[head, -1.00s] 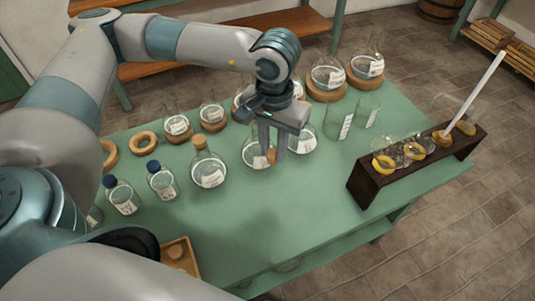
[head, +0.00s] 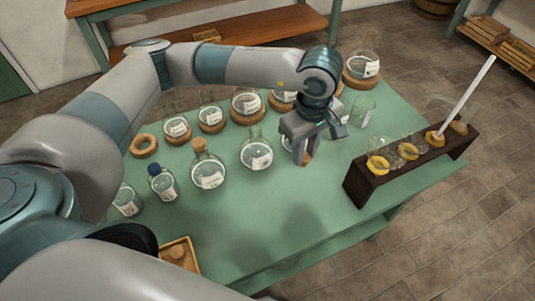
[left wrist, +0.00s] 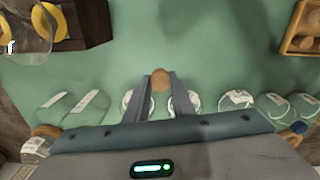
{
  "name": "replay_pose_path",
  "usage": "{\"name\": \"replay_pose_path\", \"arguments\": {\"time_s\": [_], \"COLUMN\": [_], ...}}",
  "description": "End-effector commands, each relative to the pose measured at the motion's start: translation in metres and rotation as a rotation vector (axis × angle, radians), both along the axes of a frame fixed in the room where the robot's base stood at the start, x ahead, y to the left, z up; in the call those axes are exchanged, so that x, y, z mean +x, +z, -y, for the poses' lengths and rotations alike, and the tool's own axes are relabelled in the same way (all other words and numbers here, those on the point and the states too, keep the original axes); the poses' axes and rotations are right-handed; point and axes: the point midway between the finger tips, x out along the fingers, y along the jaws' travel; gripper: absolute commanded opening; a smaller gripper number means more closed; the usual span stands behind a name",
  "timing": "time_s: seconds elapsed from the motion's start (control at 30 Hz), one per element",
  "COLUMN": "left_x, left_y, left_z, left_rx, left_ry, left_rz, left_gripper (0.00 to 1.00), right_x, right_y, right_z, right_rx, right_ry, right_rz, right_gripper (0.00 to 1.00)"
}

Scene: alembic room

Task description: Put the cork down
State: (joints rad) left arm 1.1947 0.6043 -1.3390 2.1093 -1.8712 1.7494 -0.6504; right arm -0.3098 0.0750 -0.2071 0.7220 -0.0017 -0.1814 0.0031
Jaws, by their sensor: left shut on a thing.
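My left gripper (head: 302,152) points down over the green table (head: 225,235), just right of an uncorked labelled flask (head: 256,152). It is shut on a small tan cork (head: 307,159). In the left wrist view the cork (left wrist: 160,79) sits between the two grey fingertips, with bare green table beyond it. I cannot tell from these frames whether the cork touches the tabletop. My right gripper is not in view.
Flasks on cork rings (head: 246,105) line the back. A dark wooden rack (head: 362,190) stands right. A small wooden tray (head: 190,255) is at the front; the front middle is clear.

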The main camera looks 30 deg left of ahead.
Motion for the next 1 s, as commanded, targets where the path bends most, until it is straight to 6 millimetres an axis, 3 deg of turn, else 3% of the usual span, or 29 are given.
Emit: {"name": "replay_pose_path", "arguments": {"time_s": [0.6,0.8,1.0], "left_x": [0.011,0.01,0.01], "left_y": [-0.014,-0.018,-0.019], "left_z": [0.076,0.088,0.091], "left_rx": [-0.035,-0.033,-0.032], "left_ry": [1.114,1.32,1.378], "left_rz": [-0.007,-0.011,-0.012], "left_gripper": [0.0,0.0,0.0], "right_x": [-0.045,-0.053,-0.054], "right_y": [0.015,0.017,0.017], "right_z": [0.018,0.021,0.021], "right_rx": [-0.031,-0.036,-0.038], "right_ry": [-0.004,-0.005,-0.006], "right_rz": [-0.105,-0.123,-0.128], "right_gripper": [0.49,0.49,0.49]}}
